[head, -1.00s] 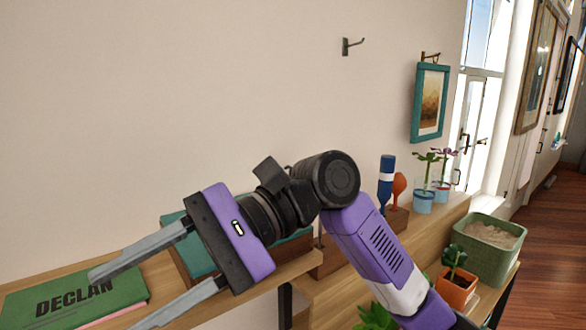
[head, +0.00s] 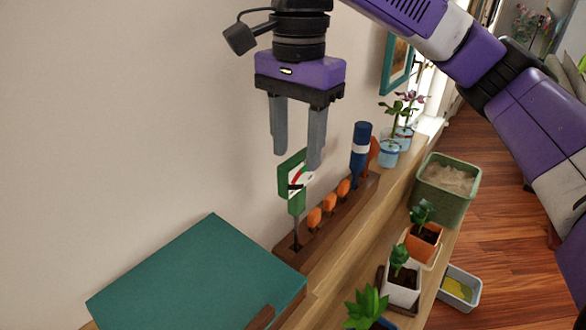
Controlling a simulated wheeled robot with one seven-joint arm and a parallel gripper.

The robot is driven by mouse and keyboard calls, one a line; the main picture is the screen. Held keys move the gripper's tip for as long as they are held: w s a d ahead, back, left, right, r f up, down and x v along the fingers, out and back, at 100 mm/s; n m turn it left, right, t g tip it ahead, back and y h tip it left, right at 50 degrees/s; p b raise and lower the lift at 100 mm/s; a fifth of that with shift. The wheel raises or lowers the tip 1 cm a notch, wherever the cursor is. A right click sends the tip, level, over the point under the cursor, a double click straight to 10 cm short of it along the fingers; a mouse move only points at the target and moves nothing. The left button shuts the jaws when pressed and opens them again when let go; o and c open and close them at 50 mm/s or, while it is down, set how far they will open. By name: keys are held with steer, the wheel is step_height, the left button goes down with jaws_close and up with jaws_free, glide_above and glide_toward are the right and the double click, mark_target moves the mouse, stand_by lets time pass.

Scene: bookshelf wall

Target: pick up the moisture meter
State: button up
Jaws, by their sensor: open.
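The moisture meter (head: 291,186) is a green upright piece with a white dial face and a thin dark probe. It stands upright in a brown wooden rack (head: 325,232) on the shelf in the head view. My gripper (head: 294,160) points down just above it, with its two grey fingers open. The right fingertip overlaps the meter's top in the picture, and the left fingertip is beside its upper left edge. I cannot tell whether either finger touches it. Nothing is held.
Several orange-handled tools (head: 329,203) and a blue and white bottle-shaped item (head: 360,147) stand in the same rack, right of the meter. A large teal book (head: 200,275) lies in front left. Potted plants (head: 401,281) stand lower right. The wall is close behind.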

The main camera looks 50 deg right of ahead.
mark_target(297, 183)
steer(key=shift+d+f, duration=0.2)
steer(key=shift+f, duration=0.95)
steer(key=shift+w+f+p, duration=0.1)
steer(key=shift+f+p, duration=0.55)
steer(key=shift+f, duration=2.05)
jaws_close()
